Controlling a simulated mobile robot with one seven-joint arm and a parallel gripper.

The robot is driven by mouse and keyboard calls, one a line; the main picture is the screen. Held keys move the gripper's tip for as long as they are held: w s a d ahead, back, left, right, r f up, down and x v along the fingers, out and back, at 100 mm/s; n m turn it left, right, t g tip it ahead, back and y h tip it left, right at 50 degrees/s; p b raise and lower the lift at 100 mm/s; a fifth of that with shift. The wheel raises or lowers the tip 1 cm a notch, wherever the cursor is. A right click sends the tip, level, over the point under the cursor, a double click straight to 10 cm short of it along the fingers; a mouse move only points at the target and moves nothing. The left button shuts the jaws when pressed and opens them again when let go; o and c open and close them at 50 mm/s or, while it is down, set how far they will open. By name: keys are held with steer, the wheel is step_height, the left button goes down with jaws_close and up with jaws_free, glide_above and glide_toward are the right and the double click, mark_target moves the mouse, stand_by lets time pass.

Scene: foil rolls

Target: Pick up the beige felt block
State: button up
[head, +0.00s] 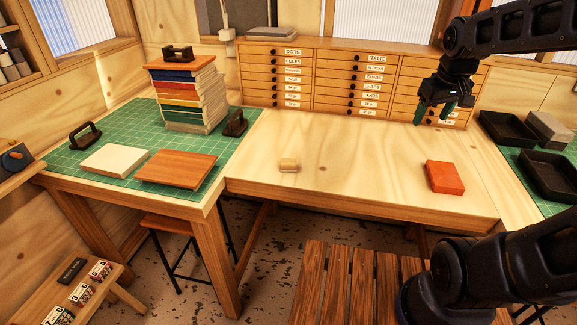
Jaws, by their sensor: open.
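A small beige block (289,165), which looks like the felt block, lies on the bare wooden table left of centre, near its front edge. Its felt texture is too small to make out. My gripper (433,113) hangs above the right rear of the table, in front of the drawer cabinet. Its fingers are apart, with nothing between them. It is well to the right of the beige block and higher than it.
An orange-red block (445,176) lies on the table at right. A green mat (78,151) at left bears a cream slab (114,160), a wooden board (176,169) and a book stack (188,98). Black trays (508,128) stand at far right. The table's middle is clear.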

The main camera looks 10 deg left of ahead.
steer(key=w+a+f+n, duration=0.1)
steer(key=w+a+n, duration=0.2)
steer(key=w+a, duration=0.3)
steer(key=n+g, duration=0.3)
steer(key=n, duration=0.9)
glide_above(288, 161)
step_height(288, 161, down, 15)
steer(key=shift+f, duration=5.2)
steer(key=shift+c, duration=0.4)
steer(key=c, duration=1)
